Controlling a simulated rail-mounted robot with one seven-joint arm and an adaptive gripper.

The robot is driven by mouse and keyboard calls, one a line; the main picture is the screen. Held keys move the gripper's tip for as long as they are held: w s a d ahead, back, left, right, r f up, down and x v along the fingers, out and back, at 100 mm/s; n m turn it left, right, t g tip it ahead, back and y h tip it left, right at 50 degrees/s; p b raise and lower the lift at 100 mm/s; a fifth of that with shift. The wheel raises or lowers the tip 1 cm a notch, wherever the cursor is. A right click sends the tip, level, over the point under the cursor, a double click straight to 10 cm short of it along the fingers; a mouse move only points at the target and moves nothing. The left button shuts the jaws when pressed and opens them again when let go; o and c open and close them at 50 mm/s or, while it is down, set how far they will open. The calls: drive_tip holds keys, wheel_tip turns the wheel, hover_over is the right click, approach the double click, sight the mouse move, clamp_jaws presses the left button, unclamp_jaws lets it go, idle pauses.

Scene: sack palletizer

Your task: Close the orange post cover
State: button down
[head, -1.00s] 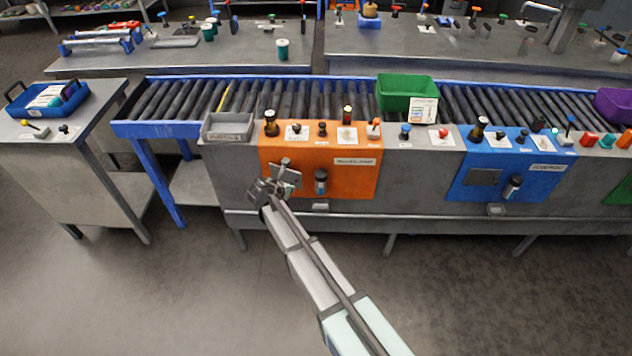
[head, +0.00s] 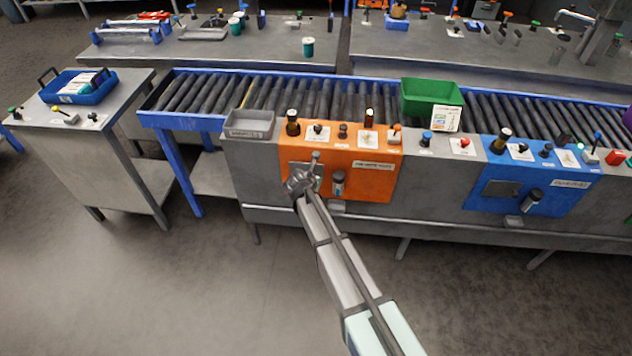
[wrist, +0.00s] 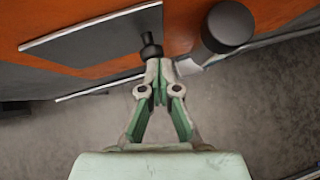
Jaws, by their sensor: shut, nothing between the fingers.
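The orange post is an orange panel (head: 378,178) on the conveyor's front, with small controls along its top. Its cover is a grey plate, seen at upper left in the wrist view (wrist: 95,42) and mostly hidden behind my gripper in the head view. A dark knob (wrist: 151,46) stands at the plate's edge. My gripper (head: 308,174) is in front of the panel's left half. In the wrist view its fingers (wrist: 159,80) are together and empty, with tips right at the knob; I cannot tell whether they touch. How far the cover stands open is unclear.
A black cylinder (wrist: 229,27) projects from the panel just right of my fingers; it also shows in the head view (head: 338,184). A grey tray (head: 249,124) sits above left. A blue post (head: 545,190) is at right. The floor in front is clear.

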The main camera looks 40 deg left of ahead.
drive_tip(key=shift+w, duration=0.2)
drive_tip(key=s+d+r+b, duration=0.2)
drive_tip(key=s+d+r, duration=0.4)
drive_tip(key=s, duration=0.3)
drive_tip(key=shift+s+r, duration=0.3)
drive_tip(key=shift+r, duration=0.2)
